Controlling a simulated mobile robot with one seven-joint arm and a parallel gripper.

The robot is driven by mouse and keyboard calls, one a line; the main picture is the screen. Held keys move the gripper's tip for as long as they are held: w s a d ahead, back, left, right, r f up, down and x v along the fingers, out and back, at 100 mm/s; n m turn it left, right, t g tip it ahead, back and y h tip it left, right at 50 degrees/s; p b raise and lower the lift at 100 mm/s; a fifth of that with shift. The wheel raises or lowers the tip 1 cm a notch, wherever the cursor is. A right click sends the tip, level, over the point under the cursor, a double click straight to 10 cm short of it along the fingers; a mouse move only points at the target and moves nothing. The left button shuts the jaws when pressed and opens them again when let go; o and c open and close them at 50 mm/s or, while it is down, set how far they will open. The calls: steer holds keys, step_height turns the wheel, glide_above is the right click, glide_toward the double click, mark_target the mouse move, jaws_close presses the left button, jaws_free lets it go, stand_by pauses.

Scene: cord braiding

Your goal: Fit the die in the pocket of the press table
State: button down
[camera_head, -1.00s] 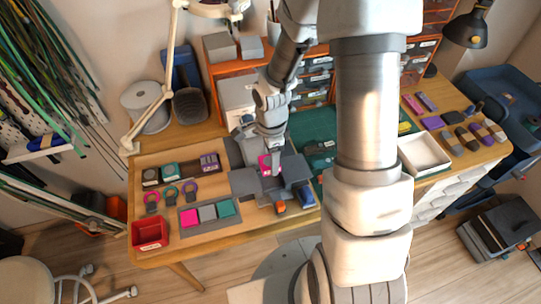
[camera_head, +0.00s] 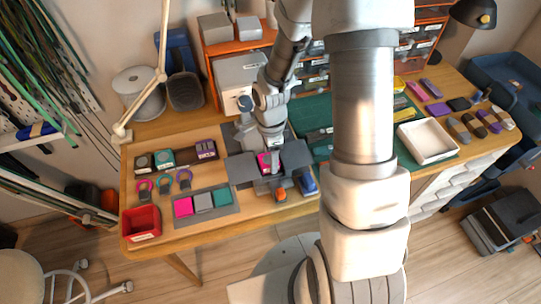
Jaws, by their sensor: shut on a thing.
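My gripper (camera_head: 273,171) points down over the grey press table (camera_head: 243,173) at the middle of the bench. It is shut on a magenta die (camera_head: 263,161), which shows partly beside the fingers. The die is low over the press table. I cannot tell whether it touches it or sits in the pocket, because the gripper and the small size hide the pocket.
A grey tray (camera_head: 183,219) with magenta, grey and teal squares lies left of the press. A red bin (camera_head: 142,223) stands at the front left corner. An orange-ended item (camera_head: 280,195) and a blue item (camera_head: 307,183) sit at the press's front. A white tray (camera_head: 427,153) is right.

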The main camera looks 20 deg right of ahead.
stand_by(0.3)
jaws_free()
stand_by(0.4)
steer(key=shift+r+p, duration=2)
steer(key=shift+r, duration=1)
